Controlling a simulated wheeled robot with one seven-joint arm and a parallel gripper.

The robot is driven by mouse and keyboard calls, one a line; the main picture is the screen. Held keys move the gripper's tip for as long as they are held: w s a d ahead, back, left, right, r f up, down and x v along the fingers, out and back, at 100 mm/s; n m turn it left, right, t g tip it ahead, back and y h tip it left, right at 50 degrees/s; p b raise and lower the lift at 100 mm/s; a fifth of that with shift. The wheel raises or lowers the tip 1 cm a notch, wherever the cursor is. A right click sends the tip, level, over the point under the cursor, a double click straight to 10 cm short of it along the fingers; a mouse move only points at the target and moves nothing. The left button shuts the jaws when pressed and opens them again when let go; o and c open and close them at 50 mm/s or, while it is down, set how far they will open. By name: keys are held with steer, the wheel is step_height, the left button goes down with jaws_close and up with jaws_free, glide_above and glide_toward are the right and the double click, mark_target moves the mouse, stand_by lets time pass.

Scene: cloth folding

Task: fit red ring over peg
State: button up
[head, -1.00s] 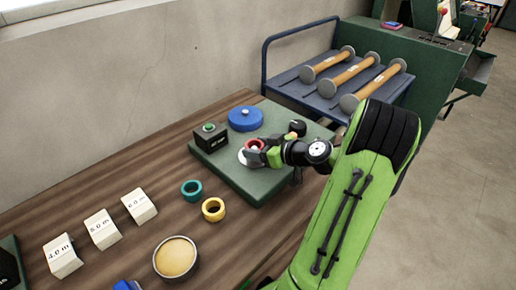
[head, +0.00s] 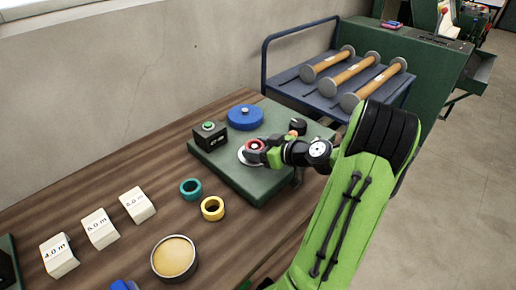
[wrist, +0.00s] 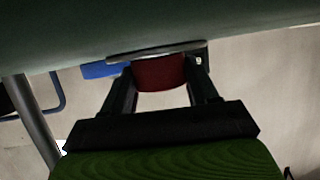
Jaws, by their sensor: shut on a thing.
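My gripper (head: 256,152) is shut on the red ring (head: 256,145), over the green board. In the wrist view, the red ring (wrist: 160,74) sits between the two fingers (wrist: 160,88), close against a thin metal disc (wrist: 170,49). In the head view, the pale round disc (head: 246,159) shows partly from under the ring and gripper. A pale spot shows in the ring's opening; I cannot tell for sure whether it is the peg inside. The peg's shaft is otherwise hidden.
The green board (head: 228,179) also carries a black box (head: 210,139) with a green button, a blue round part (head: 245,118) and a black knob (head: 298,126). A teal ring (head: 190,189) and yellow ring (head: 213,208) lie on the wooden table, with white blocks (head: 100,229) and a round tin (head: 174,258).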

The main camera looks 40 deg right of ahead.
steer(key=o, duration=1.1)
